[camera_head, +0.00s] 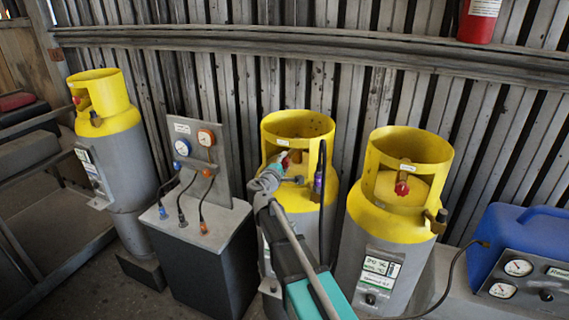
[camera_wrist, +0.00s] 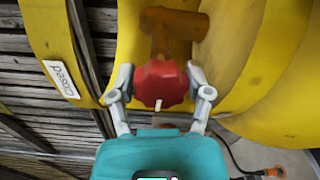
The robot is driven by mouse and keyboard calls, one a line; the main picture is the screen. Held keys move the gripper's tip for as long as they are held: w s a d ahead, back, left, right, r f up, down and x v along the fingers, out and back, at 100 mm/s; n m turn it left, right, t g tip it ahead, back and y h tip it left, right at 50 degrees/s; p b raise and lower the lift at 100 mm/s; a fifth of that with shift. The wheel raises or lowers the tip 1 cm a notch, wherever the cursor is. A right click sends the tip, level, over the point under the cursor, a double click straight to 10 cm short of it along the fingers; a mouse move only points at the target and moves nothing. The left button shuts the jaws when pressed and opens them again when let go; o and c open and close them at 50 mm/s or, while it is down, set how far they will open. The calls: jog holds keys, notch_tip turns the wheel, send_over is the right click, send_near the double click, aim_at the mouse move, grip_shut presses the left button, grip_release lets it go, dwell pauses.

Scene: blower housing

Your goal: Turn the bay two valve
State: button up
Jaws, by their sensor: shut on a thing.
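The middle yellow-and-grey cylinder (camera_head: 298,122) stands upright, with its red valve knob (camera_head: 284,160) inside the cut-out of the yellow collar. My gripper (camera_head: 279,165) reaches into that opening. In the wrist view the red knob (camera_wrist: 160,84) sits between the two grey fingers of my gripper (camera_wrist: 160,78), which are shut on it. A short white mark shows on the knob's lower edge, and a brownish valve stem (camera_wrist: 170,30) rises behind it. My arm hides part of the middle cylinder's front. No bay number is readable.
A similar cylinder (camera_head: 375,225) stands close on the right, and another (camera_head: 102,140) at far left. A gauge stand (camera_head: 205,245) with hoses is left of my arm. A dark upright hose passes beside my gripper. A blue unit (camera_head: 520,240) sits at far right.

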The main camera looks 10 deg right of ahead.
jog(key=shift+w+r+n, duration=0.1)
jog(key=shift+n, duration=1.9)
jog(key=o, duration=1.1)
jog(key=shift+o, duration=0.2)
jog(key=shift+s, duration=0.2)
jog(key=v, duration=1.1)
jog(key=shift+s+a, duration=0.25)
